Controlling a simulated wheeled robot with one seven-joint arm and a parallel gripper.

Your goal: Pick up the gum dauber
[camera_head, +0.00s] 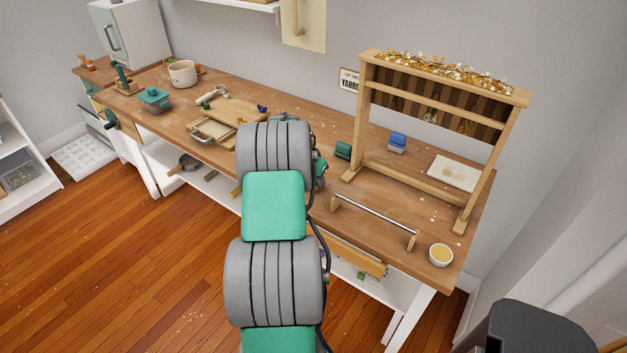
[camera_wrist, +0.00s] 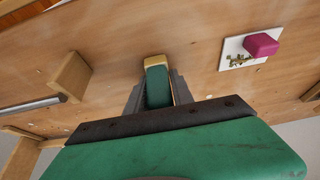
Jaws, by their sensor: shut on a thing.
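In the wrist view, my gripper (camera_wrist: 157,95) is shut on a small dark green piece with a tan end (camera_wrist: 155,82), which I take to be the gum dauber. The fingers lie along its left and right sides, and the tan end points away from the palm. The wooden bench top shows behind it; I cannot tell whether the piece touches the bench. In the head view, my arm hides most of the gripper and the held piece.
A metal rail on wooden posts (camera_head: 375,214) and a tall wooden frame (camera_head: 515,97) stand on the bench. A cup of yellow stuff (camera_head: 440,255) sits near the right end. In the wrist view, a pink block (camera_wrist: 262,45) rests on a white tile (camera_wrist: 231,48).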

